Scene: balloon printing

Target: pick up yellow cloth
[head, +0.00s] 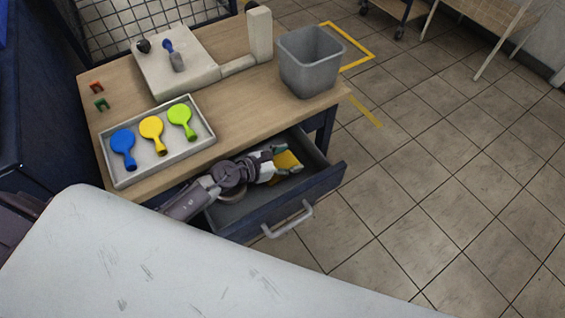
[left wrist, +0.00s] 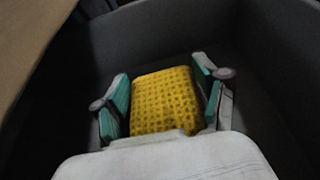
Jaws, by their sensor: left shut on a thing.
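The yellow cloth (left wrist: 165,100) is between the fingers of my left gripper (left wrist: 166,100) in the left wrist view. It has a dotted texture, and the green-padded fingers close on its two sides. In the head view my left gripper (head: 282,162) reaches down into the open drawer (head: 240,215), and part of the yellow cloth (head: 288,160) shows at its fingertips. The gripper hides the rest of the cloth there. I cannot tell whether the cloth touches the drawer floor. My right gripper does not show.
The drawer's walls surround my left gripper, with the wooden tabletop (head: 235,115) above. On the table are a tray (head: 207,140) with blue, yellow and green paddle-shaped balloons, a grey bin (head: 310,62) and a white printing device (head: 190,77). Open tiled floor lies to the right.

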